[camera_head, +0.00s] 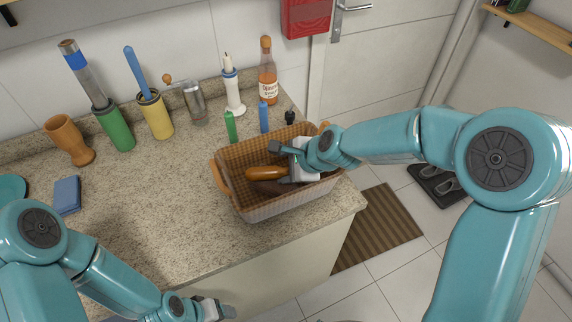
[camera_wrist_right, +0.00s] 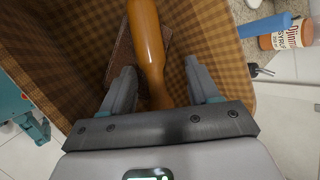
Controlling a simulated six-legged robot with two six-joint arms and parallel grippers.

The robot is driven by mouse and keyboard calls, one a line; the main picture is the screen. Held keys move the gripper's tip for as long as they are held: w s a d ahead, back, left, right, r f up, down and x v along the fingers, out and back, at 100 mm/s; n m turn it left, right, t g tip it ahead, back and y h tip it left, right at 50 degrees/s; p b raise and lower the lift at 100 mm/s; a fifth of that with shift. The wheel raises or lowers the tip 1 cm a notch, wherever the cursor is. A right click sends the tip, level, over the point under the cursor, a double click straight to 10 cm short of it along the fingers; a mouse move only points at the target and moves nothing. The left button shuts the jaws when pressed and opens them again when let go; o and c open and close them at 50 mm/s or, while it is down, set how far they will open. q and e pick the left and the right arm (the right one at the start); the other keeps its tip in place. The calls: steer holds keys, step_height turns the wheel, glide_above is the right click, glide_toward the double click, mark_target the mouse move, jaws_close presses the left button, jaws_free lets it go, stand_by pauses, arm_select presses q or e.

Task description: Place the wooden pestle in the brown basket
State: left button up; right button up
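The wooden pestle (camera_head: 266,173) is orange-brown and lies inside the brown basket (camera_head: 252,207), a checked woven box at the counter's front right edge. My right gripper (camera_head: 283,163) reaches into the basket at the pestle's right end. In the right wrist view the pestle (camera_wrist_right: 147,45) runs between the two fingers of this gripper (camera_wrist_right: 162,84), with gaps on both sides, so the fingers are open around it. My left gripper (camera_head: 228,312) is low in the head view, in front of the counter and away from the basket; its finger opening is unclear.
A dark brown flat item (camera_wrist_right: 122,62) lies under the pestle in the basket. The counter (camera_head: 150,205) left of the basket is mostly clear.

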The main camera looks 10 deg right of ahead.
steer(key=shift+r, duration=0.2)
steer(key=shift+s+d+r+p, duration=0.1)
steer(key=shift+d+r+p, duration=0.05)
steer(key=shift+r+p, duration=0.35)
steer(key=shift+s+d+r+p, duration=0.15)
steer(key=shift+r+p, duration=0.1)
steer(key=shift+r, duration=0.35)
steer(key=p+v, duration=0.1)
steer(key=v, duration=0.9)
steer(key=shift+s, duration=0.2)
steer(key=shift+d+r, duration=0.1)
steer(key=shift+r, duration=0.05)
